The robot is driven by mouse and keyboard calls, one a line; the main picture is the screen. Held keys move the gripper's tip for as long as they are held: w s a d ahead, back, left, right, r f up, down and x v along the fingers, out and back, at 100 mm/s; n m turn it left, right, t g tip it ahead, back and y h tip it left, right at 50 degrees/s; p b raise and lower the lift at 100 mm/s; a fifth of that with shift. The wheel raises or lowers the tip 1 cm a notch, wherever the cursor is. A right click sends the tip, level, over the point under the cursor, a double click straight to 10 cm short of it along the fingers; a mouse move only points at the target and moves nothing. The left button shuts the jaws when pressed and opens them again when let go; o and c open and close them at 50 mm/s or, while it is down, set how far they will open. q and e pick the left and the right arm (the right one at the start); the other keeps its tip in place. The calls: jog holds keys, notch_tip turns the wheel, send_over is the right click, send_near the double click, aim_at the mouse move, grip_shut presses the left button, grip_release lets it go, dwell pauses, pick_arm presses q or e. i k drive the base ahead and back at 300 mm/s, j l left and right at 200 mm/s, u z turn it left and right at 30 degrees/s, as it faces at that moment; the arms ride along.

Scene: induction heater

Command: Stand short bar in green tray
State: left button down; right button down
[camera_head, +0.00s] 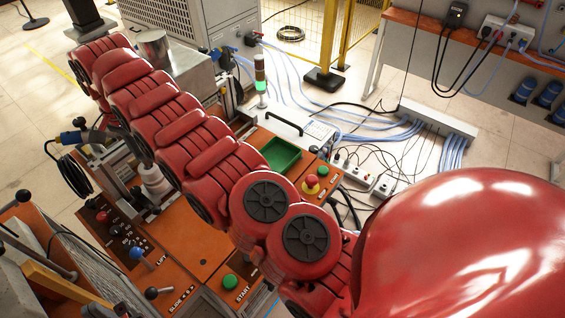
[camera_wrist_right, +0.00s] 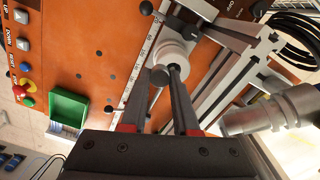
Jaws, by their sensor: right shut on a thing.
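The green tray (camera_head: 281,155) lies on the orange machine top in the head view and looks empty. It also shows at the left in the right wrist view (camera_wrist_right: 68,108), well away from my fingers. My right gripper (camera_wrist_right: 167,76) points at a pale round fitting (camera_wrist_right: 176,52) beside the scale rail. Its fingers are close together on a small dark round-ended piece, which looks like the short bar; the fingers hide most of it. Whether it touches the fitting cannot be told. My left gripper is not in view.
A grey cylinder (camera_wrist_right: 250,118) and a metal frame stand right of my fingers in the wrist view. A red emergency button (camera_head: 310,184) sits near the tray. A black handle (camera_head: 284,123) is behind it. A blue-knobbed lever (camera_head: 137,253) stands at the front.

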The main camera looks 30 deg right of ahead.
aim_at(277, 159)
jog(key=k+j+z, duration=0.1)
jog(key=k+z, duration=0.6)
jog(key=z, duration=0.15)
